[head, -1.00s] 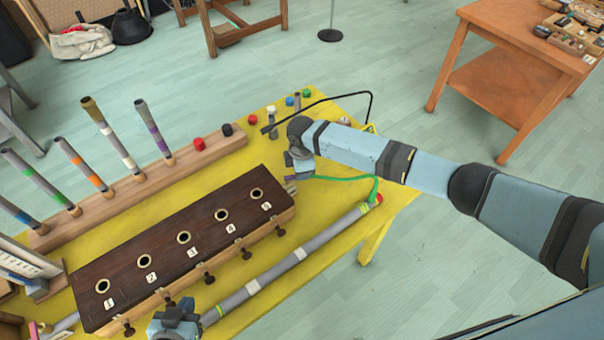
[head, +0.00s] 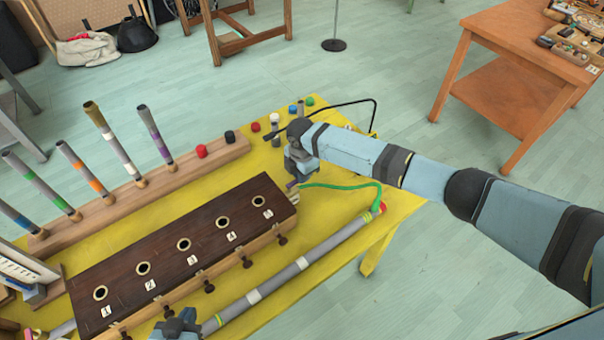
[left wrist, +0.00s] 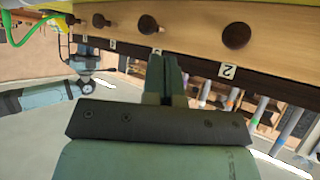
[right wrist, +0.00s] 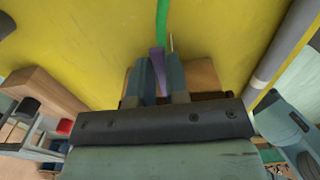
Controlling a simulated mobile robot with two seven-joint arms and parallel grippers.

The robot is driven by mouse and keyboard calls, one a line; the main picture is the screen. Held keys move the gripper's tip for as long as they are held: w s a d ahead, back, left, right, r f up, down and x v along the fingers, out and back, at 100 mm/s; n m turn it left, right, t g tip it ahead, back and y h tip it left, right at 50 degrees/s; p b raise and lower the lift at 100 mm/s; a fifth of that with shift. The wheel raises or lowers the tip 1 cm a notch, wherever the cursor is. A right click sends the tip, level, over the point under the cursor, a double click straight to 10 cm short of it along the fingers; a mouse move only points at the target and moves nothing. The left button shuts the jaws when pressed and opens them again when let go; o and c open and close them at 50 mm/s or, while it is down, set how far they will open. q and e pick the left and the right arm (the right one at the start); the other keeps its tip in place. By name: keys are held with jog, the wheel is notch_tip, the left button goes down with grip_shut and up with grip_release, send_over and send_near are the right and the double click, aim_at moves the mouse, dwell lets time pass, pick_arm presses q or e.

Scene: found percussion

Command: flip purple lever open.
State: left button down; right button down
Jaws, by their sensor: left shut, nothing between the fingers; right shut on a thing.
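The purple lever (right wrist: 158,64) shows between the fingers of my right gripper (right wrist: 160,70) in the right wrist view, with a green hose beyond it. In the head view the lever is a small purple piece (head: 291,185) at the right end of the dark-topped wooden box (head: 190,235). My right gripper (head: 293,177) is shut on it there, partly hidden by its own wrist. My left gripper (head: 178,325) is at the lower edge of the head view. In the left wrist view (left wrist: 165,75) it is shut and empty, in front of the box's knobbed side.
A green hose (head: 340,186) runs from near the lever to a grey tube (head: 290,274) along the box's front. A wooden rack (head: 120,200) with coloured tubes stands behind the box. Small coloured caps (head: 201,151) stand at the back.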

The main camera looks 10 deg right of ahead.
jog(key=c, duration=1.4)
grip_release()
pick_arm(q)
jog(key=shift+f+b, duration=0.45)
pick_arm(e)
notch_tip(320, 180, up, 14)
jog(key=shift+s+a+f, duration=0.1)
jog(key=shift+a+f, duration=0.05)
jog(key=shift+f, duration=0.05)
